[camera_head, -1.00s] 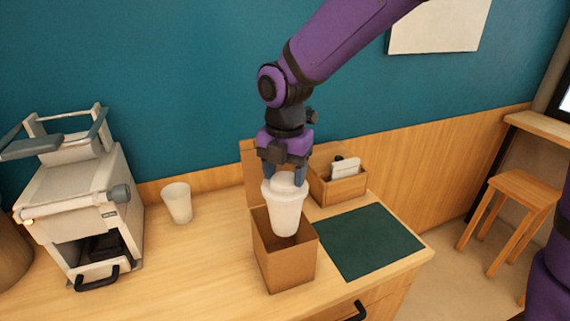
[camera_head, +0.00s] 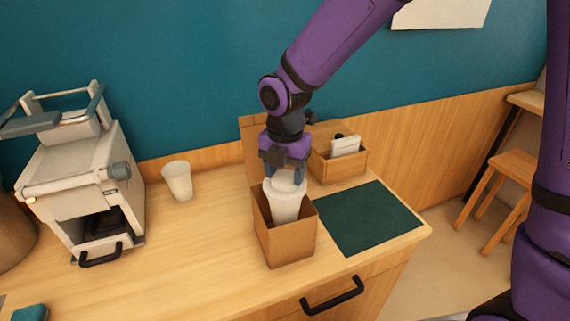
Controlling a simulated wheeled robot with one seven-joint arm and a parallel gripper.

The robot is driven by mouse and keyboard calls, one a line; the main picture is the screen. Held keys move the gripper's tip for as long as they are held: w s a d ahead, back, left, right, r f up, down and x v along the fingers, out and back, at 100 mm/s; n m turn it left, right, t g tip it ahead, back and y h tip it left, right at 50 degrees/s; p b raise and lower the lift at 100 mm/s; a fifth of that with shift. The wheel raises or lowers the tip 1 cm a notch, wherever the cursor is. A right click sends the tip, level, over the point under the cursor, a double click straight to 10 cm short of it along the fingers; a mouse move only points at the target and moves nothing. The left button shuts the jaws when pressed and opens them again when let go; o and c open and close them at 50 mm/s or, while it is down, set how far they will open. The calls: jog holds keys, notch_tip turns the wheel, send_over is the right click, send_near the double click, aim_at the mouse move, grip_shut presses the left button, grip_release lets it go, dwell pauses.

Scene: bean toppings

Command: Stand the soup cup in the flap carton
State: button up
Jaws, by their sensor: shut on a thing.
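The soup cup (camera_head: 286,206) is white with a lid and looks upright. My gripper (camera_head: 285,178) is shut on its top from above. The lower part of the cup is inside the mouth of the flap carton (camera_head: 288,246), hidden behind the front wall; I cannot tell whether it touches the bottom. The carton is a brown open box on the counter, with its flap (camera_head: 249,150) raised at the back.
A translucent empty cup (camera_head: 178,181) stands on the counter (camera_head: 190,240) to the left. A machine (camera_head: 85,185) is farther left. A wooden caddy (camera_head: 339,164) stands behind right of the carton, and a dark green mat (camera_head: 368,217) lies to the right.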

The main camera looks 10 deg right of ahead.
jog(key=shift+f, duration=2.75)
jog(key=o, duration=0.8)
jog(key=shift+r, duration=5.95)
jog(key=shift+d, duration=0.1)
